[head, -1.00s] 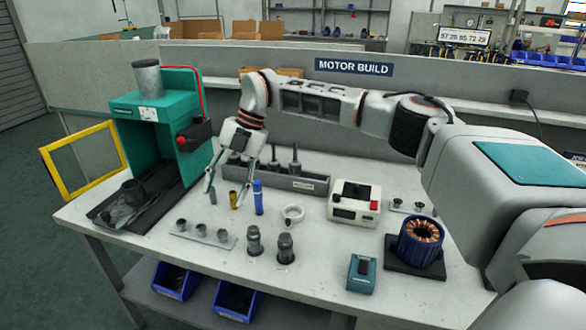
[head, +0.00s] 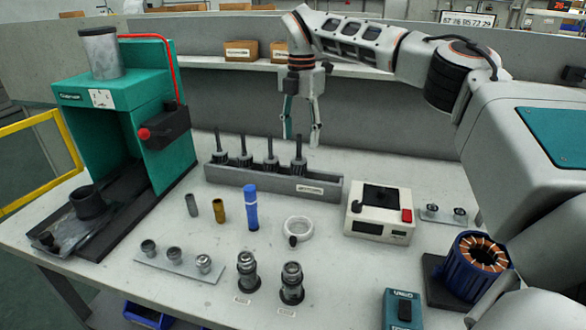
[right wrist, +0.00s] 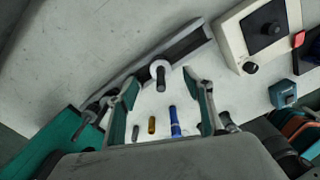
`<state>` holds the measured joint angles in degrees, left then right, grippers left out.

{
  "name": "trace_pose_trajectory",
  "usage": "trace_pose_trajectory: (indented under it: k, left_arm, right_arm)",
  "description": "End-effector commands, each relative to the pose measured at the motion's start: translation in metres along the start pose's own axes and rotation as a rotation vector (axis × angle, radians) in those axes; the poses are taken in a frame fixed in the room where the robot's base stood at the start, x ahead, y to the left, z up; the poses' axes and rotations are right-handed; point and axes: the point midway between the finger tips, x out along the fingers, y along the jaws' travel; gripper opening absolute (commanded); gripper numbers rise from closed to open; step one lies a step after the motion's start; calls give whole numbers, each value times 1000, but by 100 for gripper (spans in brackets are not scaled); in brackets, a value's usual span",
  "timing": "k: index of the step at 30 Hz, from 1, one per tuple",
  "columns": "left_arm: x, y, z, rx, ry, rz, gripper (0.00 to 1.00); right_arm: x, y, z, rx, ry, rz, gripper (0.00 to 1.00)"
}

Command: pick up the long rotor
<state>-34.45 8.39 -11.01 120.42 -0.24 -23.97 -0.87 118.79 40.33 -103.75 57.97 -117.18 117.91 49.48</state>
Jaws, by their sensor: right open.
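Several dark rotors with upright shafts stand in a row in a grey rack (head: 325,190) on the bench. The rightmost one (head: 299,167) looks the longest, with a shaft rising between the fingers of my right gripper (head: 301,138). My right gripper points down, open and empty, above the right part of the rack. In the right wrist view a rotor (right wrist: 160,75) shows end-on between the spread fingers (right wrist: 164,88), apart from both. The other rotors are partly hidden there by the left finger. My left gripper is not in view.
A green press (head: 150,120) stands at the left. A white box with a red button (head: 380,215) is right of the rack. A grey wall rises behind.

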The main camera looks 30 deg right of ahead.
Motion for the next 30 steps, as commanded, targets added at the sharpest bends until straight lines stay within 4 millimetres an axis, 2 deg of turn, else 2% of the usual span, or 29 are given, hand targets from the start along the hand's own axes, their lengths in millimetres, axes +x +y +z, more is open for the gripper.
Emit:
trace_pose_trajectory:
  k: [10,15,18,22,28,29,30]
  left_arm:
    - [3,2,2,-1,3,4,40]
    - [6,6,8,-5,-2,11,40]
    - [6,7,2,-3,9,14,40]
    - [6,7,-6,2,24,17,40]
    - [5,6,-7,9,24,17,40]
    - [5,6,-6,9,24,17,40]
    - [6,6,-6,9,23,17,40]
  right_arm:
    - [36,0,-2,-1,2,-3,51]
    - [64,1,-6,-3,4,-7,51]
    - [74,1,-6,-2,3,-4,51]
    - [78,1,-6,-1,2,0,51]
    - [76,1,-6,-1,1,2,51]
    - [76,1,-6,-1,1,2,46]
    - [76,1,-6,-1,1,2,35]
